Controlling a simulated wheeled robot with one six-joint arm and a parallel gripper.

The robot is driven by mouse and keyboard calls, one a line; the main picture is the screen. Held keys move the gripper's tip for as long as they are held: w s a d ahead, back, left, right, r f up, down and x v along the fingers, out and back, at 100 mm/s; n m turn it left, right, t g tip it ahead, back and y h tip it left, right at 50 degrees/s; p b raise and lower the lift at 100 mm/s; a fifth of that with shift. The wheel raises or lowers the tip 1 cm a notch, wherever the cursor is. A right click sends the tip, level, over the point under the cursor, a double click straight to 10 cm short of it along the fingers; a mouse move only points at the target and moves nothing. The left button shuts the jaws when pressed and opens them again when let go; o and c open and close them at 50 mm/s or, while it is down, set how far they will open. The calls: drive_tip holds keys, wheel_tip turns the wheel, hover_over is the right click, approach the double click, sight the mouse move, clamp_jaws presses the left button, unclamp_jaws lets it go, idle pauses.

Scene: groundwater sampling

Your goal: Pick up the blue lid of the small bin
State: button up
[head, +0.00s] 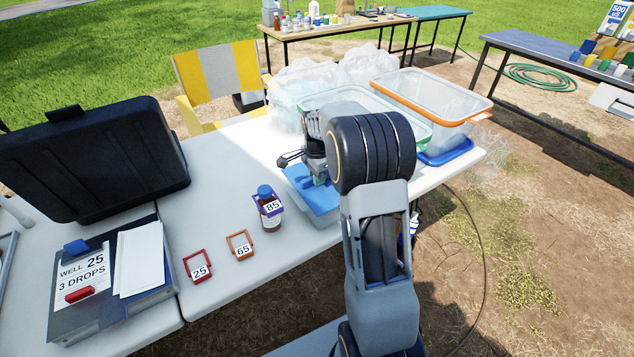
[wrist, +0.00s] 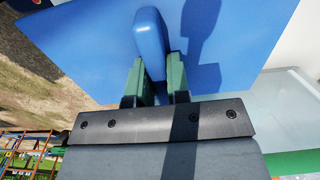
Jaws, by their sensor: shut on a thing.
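In the head view my gripper (head: 319,179) is over the lid and partly hidden by my wrist.
A green-rimmed clear bin (head: 420,131) and an orange-rimmed one (head: 440,93) stand close behind my wrist. A brown bottle tagged 85 (head: 270,213) stands left of the lid. Tags 65 (head: 240,246) and 25 (head: 198,267) and a black case (head: 95,160) are further left.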

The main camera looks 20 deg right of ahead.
clamp_jaws()
drive_tip(key=shift+r, duration=0.15)
